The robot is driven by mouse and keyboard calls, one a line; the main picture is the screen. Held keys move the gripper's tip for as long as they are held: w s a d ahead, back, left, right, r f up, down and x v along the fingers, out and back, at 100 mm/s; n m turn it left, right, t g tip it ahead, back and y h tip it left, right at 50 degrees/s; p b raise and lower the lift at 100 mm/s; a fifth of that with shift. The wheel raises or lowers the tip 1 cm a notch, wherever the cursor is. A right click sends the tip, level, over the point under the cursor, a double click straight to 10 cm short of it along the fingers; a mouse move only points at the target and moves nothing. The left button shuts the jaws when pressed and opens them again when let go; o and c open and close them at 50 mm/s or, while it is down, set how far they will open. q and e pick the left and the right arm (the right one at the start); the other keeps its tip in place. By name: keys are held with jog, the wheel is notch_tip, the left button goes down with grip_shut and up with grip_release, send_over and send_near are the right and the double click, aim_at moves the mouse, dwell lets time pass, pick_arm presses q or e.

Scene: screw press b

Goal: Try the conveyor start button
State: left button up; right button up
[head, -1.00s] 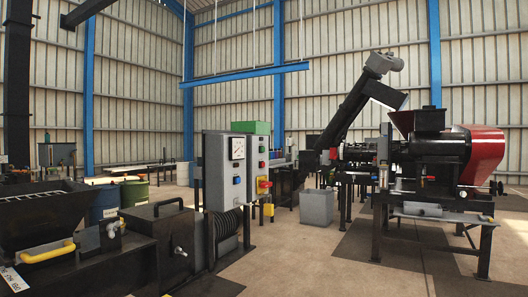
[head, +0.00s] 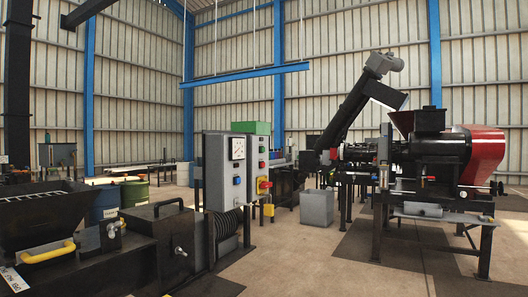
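A grey control cabinet (head: 216,172) stands upright left of the picture's middle in the head view. Its front has a dial gauge (head: 238,147) and a blue button (head: 236,181). A narrow panel beside it carries several small coloured buttons in a column (head: 262,157). A red and yellow switch (head: 264,186) sits below them. The labels are too small to read, so I cannot tell which is the conveyor start button. A dark inclined conveyor (head: 347,115) rises behind, to the right. Neither of my grippers is in view.
A black machine with a yellow handle (head: 48,253) fills the lower left. A grey bin (head: 316,207) stands on the floor. A red and black press (head: 440,160) stands at right. Open floor (head: 300,260) lies between.

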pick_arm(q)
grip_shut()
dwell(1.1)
